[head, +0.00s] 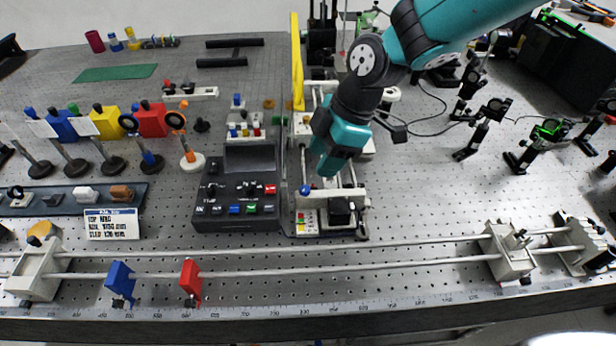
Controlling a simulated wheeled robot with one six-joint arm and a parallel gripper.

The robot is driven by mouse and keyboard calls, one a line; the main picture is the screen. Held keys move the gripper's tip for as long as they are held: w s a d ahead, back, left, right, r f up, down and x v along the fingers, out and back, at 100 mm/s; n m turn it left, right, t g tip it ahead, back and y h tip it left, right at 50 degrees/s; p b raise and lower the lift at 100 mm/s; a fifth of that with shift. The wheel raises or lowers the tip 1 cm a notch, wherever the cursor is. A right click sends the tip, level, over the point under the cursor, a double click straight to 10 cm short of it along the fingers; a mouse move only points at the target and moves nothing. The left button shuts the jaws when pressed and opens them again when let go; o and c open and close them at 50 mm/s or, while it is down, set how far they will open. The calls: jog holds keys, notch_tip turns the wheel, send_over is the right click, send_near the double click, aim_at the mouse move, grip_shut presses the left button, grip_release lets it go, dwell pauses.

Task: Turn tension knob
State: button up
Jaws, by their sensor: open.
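My gripper (328,168) has teal fingers and hangs from the upper right, pointing down over a small light-coloured frame device (360,191) near the bench centre. The gripper is open, and I see nothing between its fingers. A blue round knob (306,189) sits at the left side of the device, just below and left of the fingertips. A black block-like part (342,211) sits at its front. I cannot tell which part is the tension knob. My arm and gripper hide part of the device's back.
A black control box (237,205) with several coloured buttons stands close left of the device. A yellow upright panel (297,62) rises behind it. Two long rails (400,264) run along the front edge. Black optic mounts (470,150) stand to the right. Bare perforated bench lies between.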

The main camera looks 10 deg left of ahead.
aim_at(306, 189)
jog(key=p+x, duration=0.1)
jog(key=x, duration=0.6)
jog(key=shift+s+a+f, duration=0.1)
jog(key=shift+f, duration=0.1)
grip_shut()
